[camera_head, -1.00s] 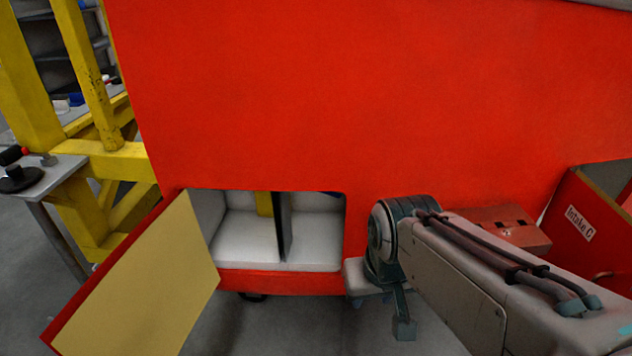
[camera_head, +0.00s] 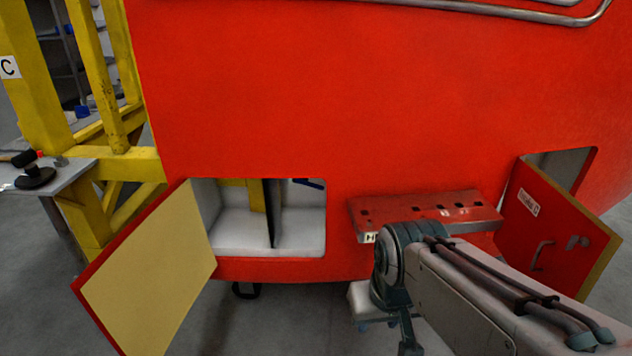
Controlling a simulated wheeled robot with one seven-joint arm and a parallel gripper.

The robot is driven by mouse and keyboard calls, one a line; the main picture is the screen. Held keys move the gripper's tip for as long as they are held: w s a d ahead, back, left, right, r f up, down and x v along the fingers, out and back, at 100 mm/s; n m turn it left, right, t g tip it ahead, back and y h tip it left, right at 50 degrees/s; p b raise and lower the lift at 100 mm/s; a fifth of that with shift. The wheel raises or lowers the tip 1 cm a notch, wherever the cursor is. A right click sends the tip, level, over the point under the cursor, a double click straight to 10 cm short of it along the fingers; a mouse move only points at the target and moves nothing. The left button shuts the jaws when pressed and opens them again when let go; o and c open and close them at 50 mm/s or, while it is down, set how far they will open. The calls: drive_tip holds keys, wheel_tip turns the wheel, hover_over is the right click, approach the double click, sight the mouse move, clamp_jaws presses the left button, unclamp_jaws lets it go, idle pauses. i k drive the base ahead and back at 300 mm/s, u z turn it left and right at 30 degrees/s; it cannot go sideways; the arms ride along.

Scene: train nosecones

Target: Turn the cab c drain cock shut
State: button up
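An open cab compartment (camera_head: 268,272) shows low in the red cab wall (camera_head: 330,90), with a white floor and a dark upright divider (camera_head: 271,212). A small blue bar (camera_head: 308,183) shows at the top right inside it. It may be the drain cock handle, but I cannot tell, nor how it is turned. My arm reaches in from the lower right and bends down just right of the compartment. My gripper cannot be made out in this view; the arm's end is hidden or out of frame.
The compartment's door (camera_head: 150,270) hangs open to the left. A red step with holes (camera_head: 425,212) juts out behind my arm. A second labelled door (camera_head: 550,228) stands open at right. A yellow frame (camera_head: 115,90) and a small grey table (camera_head: 70,178) stand left.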

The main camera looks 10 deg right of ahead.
sight(302, 180)
drive_tip(key=z, duration=0.25)
drive_tip(key=i, duration=1.05)
drive_tip(key=u, duration=0.45)
